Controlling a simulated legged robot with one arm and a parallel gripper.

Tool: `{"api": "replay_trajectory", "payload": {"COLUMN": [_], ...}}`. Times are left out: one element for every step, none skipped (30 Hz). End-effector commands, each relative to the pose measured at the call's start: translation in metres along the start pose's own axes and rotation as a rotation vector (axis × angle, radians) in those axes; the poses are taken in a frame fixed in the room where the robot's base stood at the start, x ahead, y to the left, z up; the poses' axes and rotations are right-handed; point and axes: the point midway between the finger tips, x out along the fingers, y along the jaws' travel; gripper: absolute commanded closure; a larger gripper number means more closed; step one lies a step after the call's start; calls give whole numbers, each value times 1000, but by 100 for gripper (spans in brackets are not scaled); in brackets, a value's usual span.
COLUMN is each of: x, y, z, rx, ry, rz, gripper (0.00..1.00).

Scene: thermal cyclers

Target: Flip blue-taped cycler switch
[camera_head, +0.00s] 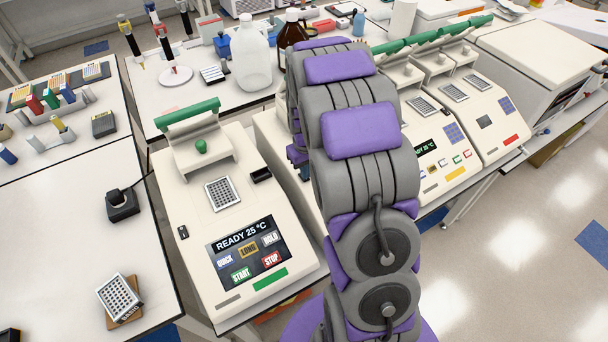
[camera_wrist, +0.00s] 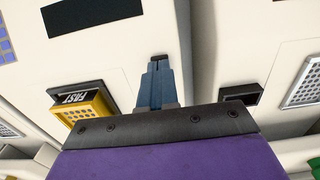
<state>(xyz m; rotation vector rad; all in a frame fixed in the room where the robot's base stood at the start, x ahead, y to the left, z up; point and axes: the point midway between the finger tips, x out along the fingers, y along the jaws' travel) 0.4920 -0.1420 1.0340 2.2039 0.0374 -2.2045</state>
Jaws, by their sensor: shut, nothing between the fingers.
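My gripper (camera_wrist: 157,66) is shut and empty in the wrist view, its blue-grey fingers over a cream cycler panel (camera_wrist: 130,70). A small dark switch-like part (camera_wrist: 174,57) lies right at the fingertips; I cannot tell whether they touch it. I see no blue tape in either view, so I cannot tell from tape which cycler is under the fingers.
A green-striped cycler (camera_head: 182,220) reading READY 25 °C stands at left. Cyclers with yellow (camera_head: 455,173) and red (camera_head: 511,140) strips stand at right. In the wrist view a yellow FAST block (camera_wrist: 88,105) is left of the fingers and a black recessed part (camera_wrist: 240,95) is right.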

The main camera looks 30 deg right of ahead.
Motion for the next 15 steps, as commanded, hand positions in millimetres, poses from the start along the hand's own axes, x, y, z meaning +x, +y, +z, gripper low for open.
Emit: {"api": "replay_trajectory", "payload": {"x": [1,1,2,2,3,3,4,4,4,5,5,6,6,7,7], "y": [0,0,0,0,0,0,0,0,0,0,0,0,0,0,0], "z": [0,0,0,0,0,0,0,0,0,0,0,0,0,0,0], "rx": [0,0,0,0,0,0,0,0,0,0,0,0,0,0,0], "ry": [0,0,0,0,0,0,0,0,0,-1,-1,-1,-1,-1,-1], "rz": [0,0,0,0,0,0,0,0,0,0,0,0,0,0,0], "gripper": [100,100,100,100,100,100,100,100,100,100,100,100,100,100,100]}}
